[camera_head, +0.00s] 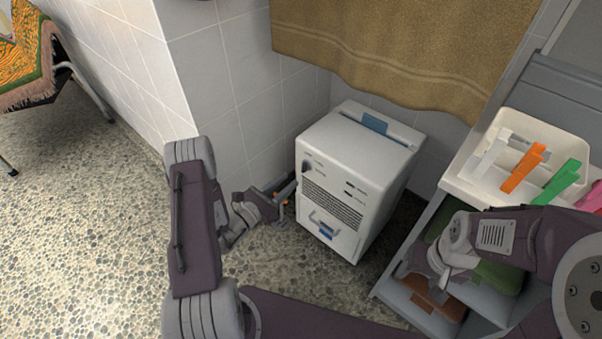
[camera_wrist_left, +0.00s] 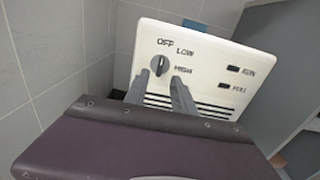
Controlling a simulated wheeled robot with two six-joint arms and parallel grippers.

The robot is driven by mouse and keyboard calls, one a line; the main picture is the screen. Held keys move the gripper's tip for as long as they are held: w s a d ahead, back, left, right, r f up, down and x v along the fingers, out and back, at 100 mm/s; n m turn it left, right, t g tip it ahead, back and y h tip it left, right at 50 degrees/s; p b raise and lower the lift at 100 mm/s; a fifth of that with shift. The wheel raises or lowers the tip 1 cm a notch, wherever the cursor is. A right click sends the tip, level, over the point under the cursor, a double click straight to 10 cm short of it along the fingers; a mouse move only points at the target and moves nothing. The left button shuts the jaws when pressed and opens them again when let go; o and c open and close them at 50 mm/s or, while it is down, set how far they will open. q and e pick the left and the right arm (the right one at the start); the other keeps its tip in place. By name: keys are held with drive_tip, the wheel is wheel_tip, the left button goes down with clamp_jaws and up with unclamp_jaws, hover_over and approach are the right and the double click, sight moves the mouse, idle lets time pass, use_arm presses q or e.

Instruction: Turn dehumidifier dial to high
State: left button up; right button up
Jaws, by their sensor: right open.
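The white dehumidifier (camera_head: 345,170) stands on the floor against the tiled wall. Its dark round dial (camera_head: 307,166) is at the upper left of the front panel. In the left wrist view, the dial (camera_wrist_left: 159,65) has OFF above it, LOW to the upper right and HIGH to the right; its pointer seems to be nearly upright, toward OFF. My left gripper (camera_head: 284,197) is beside the front's left edge. In the left wrist view its two fingers (camera_wrist_left: 159,88) are spread, below and either side of the dial, with nothing between them. My right gripper (camera_head: 424,279) is open by the cart.
A grey cart (camera_head: 398,292) at the right carries a cream tray (camera_head: 455,185) with coloured clips. A brown towel (camera_head: 400,50) hangs above the dehumidifier. The tiled wall (camera_head: 205,75) stands close behind my left arm. Open pebbled floor (camera_head: 80,210) lies at the left.

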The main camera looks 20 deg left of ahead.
sight(302, 169)
use_arm(q)
drive_tip(key=b+x, duration=0.1)
drive_tip(key=x, duration=0.1)
drive_tip(key=b+x, duration=0.1)
drive_tip(key=x, duration=0.2)
drive_tip(key=shift+d+f, duration=0.1)
drive_tip(key=shift+f, duration=0.1)
drive_tip(key=shift+w+d+r, duration=0.2)
drive_tip(key=shift+w, duration=0.4)
clamp_jaws()
use_arm(e)
wheel_tip(302, 169, down, 3)
drive_tip(key=shift+f, duration=0.1)
